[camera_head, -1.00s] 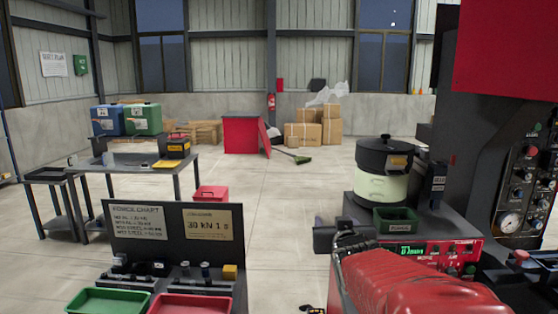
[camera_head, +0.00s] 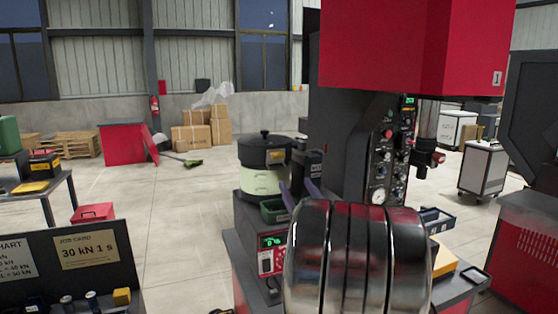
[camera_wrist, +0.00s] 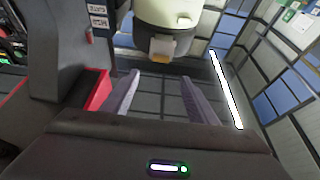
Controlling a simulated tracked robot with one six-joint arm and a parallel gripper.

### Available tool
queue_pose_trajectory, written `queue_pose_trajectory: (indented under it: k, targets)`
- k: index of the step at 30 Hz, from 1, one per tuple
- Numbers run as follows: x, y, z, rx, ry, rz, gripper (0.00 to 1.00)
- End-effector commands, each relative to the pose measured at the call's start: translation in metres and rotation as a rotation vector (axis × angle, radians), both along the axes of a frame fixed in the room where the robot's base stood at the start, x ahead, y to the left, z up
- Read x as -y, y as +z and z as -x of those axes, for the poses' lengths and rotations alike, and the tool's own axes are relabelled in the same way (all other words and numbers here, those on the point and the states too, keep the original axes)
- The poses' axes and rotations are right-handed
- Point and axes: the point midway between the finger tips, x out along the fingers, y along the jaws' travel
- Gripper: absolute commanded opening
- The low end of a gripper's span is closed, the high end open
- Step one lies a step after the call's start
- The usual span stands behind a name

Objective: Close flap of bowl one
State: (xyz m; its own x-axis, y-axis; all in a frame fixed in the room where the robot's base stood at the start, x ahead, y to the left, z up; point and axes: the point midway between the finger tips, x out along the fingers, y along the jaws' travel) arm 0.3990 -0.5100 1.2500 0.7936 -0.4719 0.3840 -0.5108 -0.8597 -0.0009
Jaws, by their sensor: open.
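The bowl feeder has a black lidded bowl (camera_head: 262,146) on a cream drum (camera_head: 258,182), which stands on a dark machine cabinet at the middle of the head view. A small tan plate (camera_head: 277,157) at the front of the bowl may be its flap. I cannot tell whether the flap is open. My gripper (camera_head: 297,184) is open and empty, with its purple-grey fingers in front of the drum. In the wrist view my gripper (camera_wrist: 160,76) is apart from the plate.
A green bin (camera_head: 273,211) sits in front of the drum, close to my gripper. A red-headed press (camera_head: 400,45) rises to the right. Open floor (camera_head: 185,230) lies to the left.

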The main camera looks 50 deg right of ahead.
Motion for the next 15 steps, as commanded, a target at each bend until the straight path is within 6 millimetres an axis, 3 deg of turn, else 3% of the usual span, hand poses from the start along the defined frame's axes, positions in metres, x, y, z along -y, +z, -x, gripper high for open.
queue_pose_trajectory:
  k: [8,15]
  targets:
    - [0.000,0.001,-0.002,-0.001,0.000,0.000,0.53]
    - [0.008,0.008,-0.018,-0.002,0.002,0.001,0.53]
